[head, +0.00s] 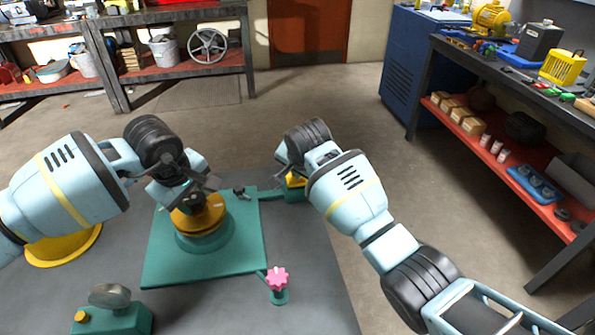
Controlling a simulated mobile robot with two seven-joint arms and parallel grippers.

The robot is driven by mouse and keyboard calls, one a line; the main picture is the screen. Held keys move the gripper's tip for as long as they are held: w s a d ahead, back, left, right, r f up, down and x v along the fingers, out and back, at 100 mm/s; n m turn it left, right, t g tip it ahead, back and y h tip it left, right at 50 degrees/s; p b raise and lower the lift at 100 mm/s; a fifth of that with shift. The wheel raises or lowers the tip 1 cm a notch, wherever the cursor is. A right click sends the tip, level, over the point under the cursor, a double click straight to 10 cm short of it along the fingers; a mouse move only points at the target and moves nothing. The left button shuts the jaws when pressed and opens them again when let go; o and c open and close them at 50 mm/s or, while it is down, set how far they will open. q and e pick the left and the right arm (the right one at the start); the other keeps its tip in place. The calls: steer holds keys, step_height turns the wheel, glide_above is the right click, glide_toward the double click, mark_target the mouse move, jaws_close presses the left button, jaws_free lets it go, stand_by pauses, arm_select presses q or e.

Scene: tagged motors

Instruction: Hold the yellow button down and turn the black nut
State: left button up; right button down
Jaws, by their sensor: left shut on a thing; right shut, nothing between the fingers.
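The teal fixture plate (160,259) lies on the grey table and carries a round teal base with an orange disc (210,221) on top. My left gripper (198,198) is over the disc, shut on a dark piece at its centre, apparently the black nut, mostly hidden by the fingers. A yellow part (296,180), apparently the yellow button, sits on a small teal block (294,195) joined to the plate's far right corner. My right gripper (287,174) is shut and empty at that yellow part. Its own arm hides part of it, so contact cannot be told.
A pink knob (278,278) stands on a teal stub at the plate's near right. A teal box (125,320) with a grey round top and a yellow cap is at front left. A yellow disc (62,250) lies under my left arm. Workbenches stand beyond.

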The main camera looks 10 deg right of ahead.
arm_select(q)
steer(key=m, duration=0.2)
steer(key=m+h, duration=0.1)
steer(key=m, duration=0.2)
steer(key=shift+a+m+g+h, duration=0.25)
steer(key=shift+m+g+h, duration=0.05)
steer(key=shift+g, duration=0.1)
arm_select(e)
steer(key=shift+f, duration=0.15)
arm_select(q)
steer(key=m+g, duration=0.1)
steer(key=m, duration=0.4)
steer(key=shift+w+a+h, duration=0.1)
steer(key=shift+h, duration=0.3)
steer(key=shift+m, duration=0.3)
